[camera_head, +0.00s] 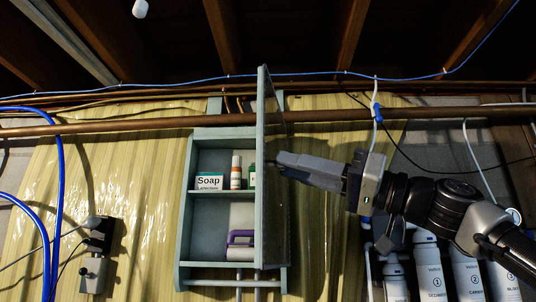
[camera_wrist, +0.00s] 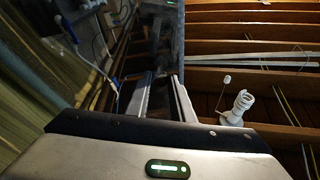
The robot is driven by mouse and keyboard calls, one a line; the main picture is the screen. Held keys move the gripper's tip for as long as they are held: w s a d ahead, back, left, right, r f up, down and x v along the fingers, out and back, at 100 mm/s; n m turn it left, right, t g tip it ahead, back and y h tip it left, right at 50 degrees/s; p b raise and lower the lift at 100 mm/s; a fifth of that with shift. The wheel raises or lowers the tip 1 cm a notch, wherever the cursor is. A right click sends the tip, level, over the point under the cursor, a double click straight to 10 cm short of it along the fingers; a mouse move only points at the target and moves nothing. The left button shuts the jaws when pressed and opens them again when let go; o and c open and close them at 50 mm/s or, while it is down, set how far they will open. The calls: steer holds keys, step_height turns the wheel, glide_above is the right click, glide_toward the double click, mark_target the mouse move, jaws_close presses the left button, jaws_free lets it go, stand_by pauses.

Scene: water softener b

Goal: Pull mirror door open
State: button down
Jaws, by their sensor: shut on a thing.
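The mirror door (camera_head: 271,215) of the small grey-green wall cabinet (camera_head: 185,200) stands swung out, seen nearly edge-on in the head view. The cabinet's shelves show to its left. My gripper (camera_head: 280,163) comes in from the right, with its fingertips at the door's right face around mid-height. It is shut on the mirror door; the exact part held is too dark to tell. In the wrist view the two fingers of my gripper (camera_wrist: 165,88) point away, with a dark narrow gap between them.
A soap box (camera_head: 209,182), a small bottle (camera_head: 236,172) and a purple-handled item (camera_head: 240,243) stand on the shelves. White filter canisters (camera_head: 430,265) stand below my arm at right. An outlet (camera_head: 98,240) is at left.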

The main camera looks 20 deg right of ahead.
steer(key=shift+s+d+r+n+g+y+p, duration=0.1)
steer(key=shift+s+d+n+g+y+p, duration=0.15)
steer(key=shift+d, duration=0.3)
steer(key=shift+s+d+n+g+y+p, duration=0.15)
steer(key=shift+d+g+y+p, duration=0.15)
steer(key=shift+d, duration=0.2)
steer(key=c, duration=1.5)
jaws_free()
steer(key=shift+c, duration=0.2)
steer(key=v, duration=1.7)
steer(key=shift+d, duration=0.25)
steer(key=shift+s, duration=0.1)
